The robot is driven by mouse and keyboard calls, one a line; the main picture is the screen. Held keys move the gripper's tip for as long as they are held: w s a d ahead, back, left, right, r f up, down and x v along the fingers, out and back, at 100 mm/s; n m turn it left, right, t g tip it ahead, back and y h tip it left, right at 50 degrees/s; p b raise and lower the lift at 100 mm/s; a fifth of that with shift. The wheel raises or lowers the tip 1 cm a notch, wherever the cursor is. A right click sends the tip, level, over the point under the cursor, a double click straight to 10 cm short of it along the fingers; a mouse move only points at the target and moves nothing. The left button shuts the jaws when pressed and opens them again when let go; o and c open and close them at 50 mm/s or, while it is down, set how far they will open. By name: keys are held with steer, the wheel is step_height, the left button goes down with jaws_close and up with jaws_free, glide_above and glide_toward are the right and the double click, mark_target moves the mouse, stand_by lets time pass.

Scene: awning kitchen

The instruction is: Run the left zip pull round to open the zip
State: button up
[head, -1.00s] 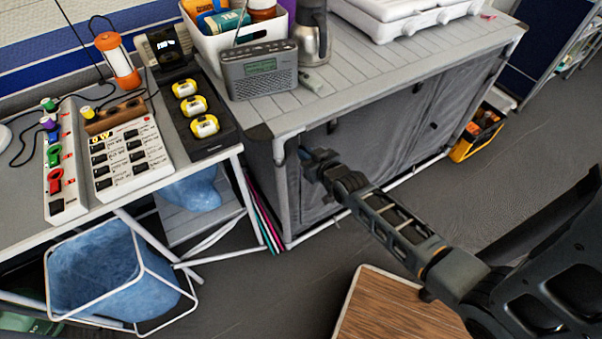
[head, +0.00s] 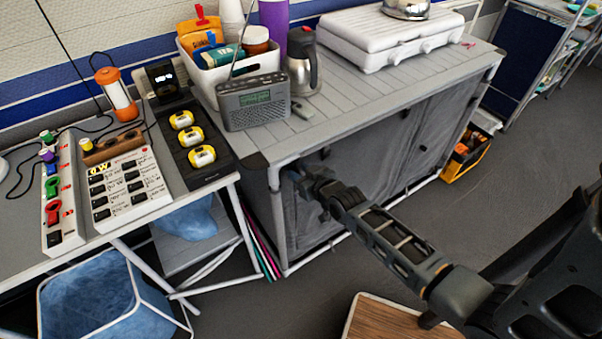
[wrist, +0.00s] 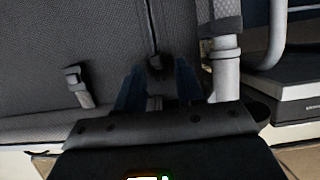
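The grey fabric front (head: 386,140) of the camp cupboard carries the zips. In the head view my gripper (head: 300,180) is at the left end of this front, by the corner post; its fingertips are hard to make out. In the wrist view the zip line (wrist: 151,22) runs down the grey cloth to a dark zip pull (wrist: 158,66). The two bluish fingers of my gripper (wrist: 159,72) stand either side of this pull. Whether they press on it is too dark to tell. The zip below the pull is largely hidden by my gripper.
A white cupboard post (wrist: 226,76) stands close to the right of my fingers. A strap with a buckle (wrist: 77,84) hangs on the cloth at left. A radio (head: 254,102) and a flask (head: 303,65) stand on the worktop. A wooden-topped piece (head: 385,318) stands on the floor below my arm.

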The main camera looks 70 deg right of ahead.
steer(key=v, duration=0.7)
steer(key=shift+s+a, duration=0.25)
steer(key=shift+s, duration=0.05)
steer(key=shift+r, duration=0.1)
stand_by(0.4)
